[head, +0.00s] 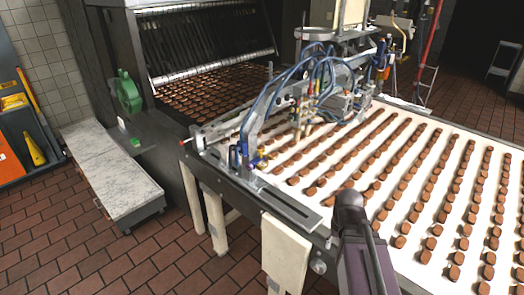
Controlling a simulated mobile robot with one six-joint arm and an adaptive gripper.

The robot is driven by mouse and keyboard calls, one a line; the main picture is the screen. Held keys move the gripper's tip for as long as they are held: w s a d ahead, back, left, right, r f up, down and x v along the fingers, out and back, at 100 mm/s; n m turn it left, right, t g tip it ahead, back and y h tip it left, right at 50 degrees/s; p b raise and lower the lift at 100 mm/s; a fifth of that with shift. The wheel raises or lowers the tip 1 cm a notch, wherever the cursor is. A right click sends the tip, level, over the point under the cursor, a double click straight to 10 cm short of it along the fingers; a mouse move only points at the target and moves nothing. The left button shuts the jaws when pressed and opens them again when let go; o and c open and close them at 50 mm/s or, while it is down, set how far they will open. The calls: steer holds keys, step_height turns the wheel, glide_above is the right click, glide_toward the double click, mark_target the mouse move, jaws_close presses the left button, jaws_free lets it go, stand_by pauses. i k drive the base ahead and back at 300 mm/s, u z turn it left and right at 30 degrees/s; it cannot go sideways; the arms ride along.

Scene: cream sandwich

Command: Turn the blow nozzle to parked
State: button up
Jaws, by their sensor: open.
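A depositing head (310,95) with blue hoses, metal tubes and small nozzles spans the white conveyor belt (345,165). Small blue and yellow fittings (262,158) sit at its near left end, by the belt's metal side rail (290,206). I cannot tell which of these parts is the blow nozzle, nor how it is turned. A dark part of my arm rises at the bottom, right of centre, in front of the belt's near edge. My gripper's fingers do not show.
Rows of brown cookies cover the belt. A grey-topped bench (108,165) stands at left, beside a green machine part (126,92). An orange and blue rack (22,130) is at far left. The tiled floor (120,255) is clear at lower left.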

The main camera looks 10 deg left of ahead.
mark_target(260, 152)
steer(key=k, duration=0.6)
steer(key=z, duration=0.45)
steer(key=i, duration=1.6)
steer(key=u, duration=0.55)
